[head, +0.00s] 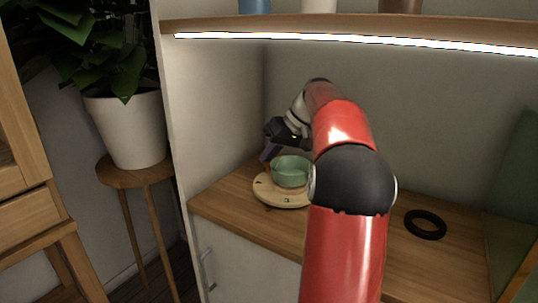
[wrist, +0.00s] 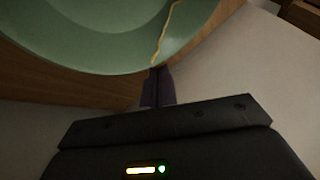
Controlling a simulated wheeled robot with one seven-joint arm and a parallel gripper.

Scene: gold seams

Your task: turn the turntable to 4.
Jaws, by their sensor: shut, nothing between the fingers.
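The turntable (head: 266,194) is a round pale wooden disc on the wooden counter, with dark marks on its rim; one near the front looks like a 2 or 3, too small to be sure. A green bowl (head: 291,172) sits on it. The bowl fills the top left of the wrist view (wrist: 95,45), with a gold seam running down its side. My gripper (head: 266,158) is at the left side of the bowl, its fingers pointing down. In the wrist view the purple-grey fingers (wrist: 158,88) are together and empty, close to the bowl's rim. Whether they touch it I cannot tell.
A black ring (head: 425,224) lies on the counter (head: 250,226) at right. A lit shelf (head: 350,27) with several vessels hangs above. The cabinet's side wall (head: 210,110) stands left of my gripper. A potted plant (head: 130,125) stands outside on a stool.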

